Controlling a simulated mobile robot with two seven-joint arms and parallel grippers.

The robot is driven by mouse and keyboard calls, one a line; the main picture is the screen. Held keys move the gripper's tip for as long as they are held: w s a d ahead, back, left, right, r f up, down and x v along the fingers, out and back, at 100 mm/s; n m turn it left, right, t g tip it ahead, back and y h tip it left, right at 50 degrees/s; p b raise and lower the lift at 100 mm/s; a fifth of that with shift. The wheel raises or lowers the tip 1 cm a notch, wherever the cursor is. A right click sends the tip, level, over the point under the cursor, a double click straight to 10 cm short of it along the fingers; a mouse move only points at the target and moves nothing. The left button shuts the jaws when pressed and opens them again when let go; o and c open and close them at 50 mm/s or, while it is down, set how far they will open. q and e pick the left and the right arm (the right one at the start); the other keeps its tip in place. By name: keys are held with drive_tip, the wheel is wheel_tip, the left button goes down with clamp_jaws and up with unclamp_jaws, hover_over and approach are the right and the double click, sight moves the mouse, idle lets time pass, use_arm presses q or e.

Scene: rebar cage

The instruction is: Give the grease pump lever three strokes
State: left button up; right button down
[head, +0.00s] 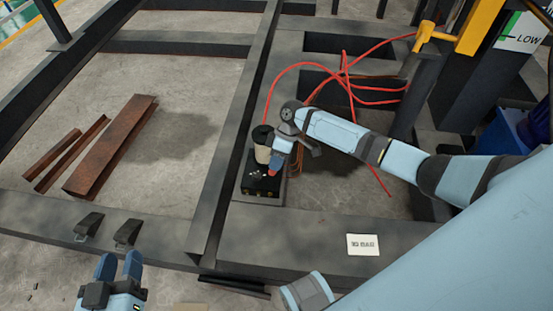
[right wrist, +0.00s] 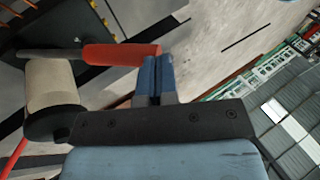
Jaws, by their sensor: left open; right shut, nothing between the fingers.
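The grease pump has a cream cylinder (head: 263,154) with a black cap and stands on a dark base block (head: 261,187) on the steel frame. In the right wrist view the cylinder (right wrist: 50,85) is at the left. The pump lever ends in a red grip (right wrist: 120,54); in the head view only a small red part (head: 274,172) shows below my right gripper. My right gripper (head: 278,161) is shut and empty. Its blue fingertips (right wrist: 155,66) are at the grip's free end; I cannot tell if they touch. My left gripper (head: 120,258) is open and empty at the lower left.
Red hoses (head: 299,68) loop behind the pump. Dark steel beams (head: 235,120) surround it. Rusty steel sections (head: 110,150) lie on the concrete at left. A white card (head: 363,245) lies on the front beam. A gauge panel marked LOW (head: 522,35) is at upper right.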

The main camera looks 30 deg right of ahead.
drive_tip(key=shift+s+a+f, duration=0.3)
drive_tip(key=shift+s+f, duration=0.05)
drive_tip(key=shift+f, duration=0.15)
drive_tip(key=shift+s+f, duration=0.1)
idle(0.3)
drive_tip(key=shift+s+a+f+p, duration=0.2)
drive_tip(key=shift+a+f+p, duration=0.05)
drive_tip(key=shift+f+p, duration=0.1)
drive_tip(key=shift+f, duration=0.1)
drive_tip(key=shift+s, duration=0.1)
